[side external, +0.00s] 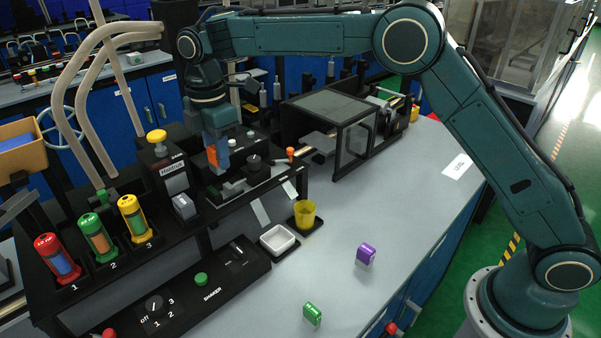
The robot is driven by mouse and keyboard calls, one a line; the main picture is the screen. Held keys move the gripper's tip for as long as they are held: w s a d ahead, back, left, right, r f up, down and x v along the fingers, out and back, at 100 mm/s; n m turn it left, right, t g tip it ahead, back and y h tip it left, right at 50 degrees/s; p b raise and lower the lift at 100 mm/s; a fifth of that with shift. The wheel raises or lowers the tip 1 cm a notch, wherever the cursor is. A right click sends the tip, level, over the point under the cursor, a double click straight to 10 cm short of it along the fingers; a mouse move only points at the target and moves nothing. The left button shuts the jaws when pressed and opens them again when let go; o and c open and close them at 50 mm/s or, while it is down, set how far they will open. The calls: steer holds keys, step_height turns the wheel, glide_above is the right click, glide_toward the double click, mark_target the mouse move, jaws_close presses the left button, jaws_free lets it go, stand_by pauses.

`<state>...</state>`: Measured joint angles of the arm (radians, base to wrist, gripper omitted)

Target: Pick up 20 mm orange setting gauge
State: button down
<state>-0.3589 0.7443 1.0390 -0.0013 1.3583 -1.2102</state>
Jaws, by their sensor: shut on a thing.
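My gripper (218,160) points down over the black fixture left of the middle in the side external view. An orange block (211,155), which looks like the orange setting gauge, shows at the blue fingertips. My gripper is shut on it. A finger covers part of the block, and its size marking cannot be read. The block is at the fixture's top; I cannot tell whether it touches the fixture below.
A purple block (366,254) and a green block (312,314) stand on the grey table (400,235). A white tray (279,240) and a yellow cup (305,215) sit near the fixture. Red, green and yellow canisters (134,218) stand at left. A clear-windowed box (355,145) stands behind.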

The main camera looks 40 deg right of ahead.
step_height(320, 180, up, 13)
stand_by(0.6)
steer(key=shift+r, duration=0.2)
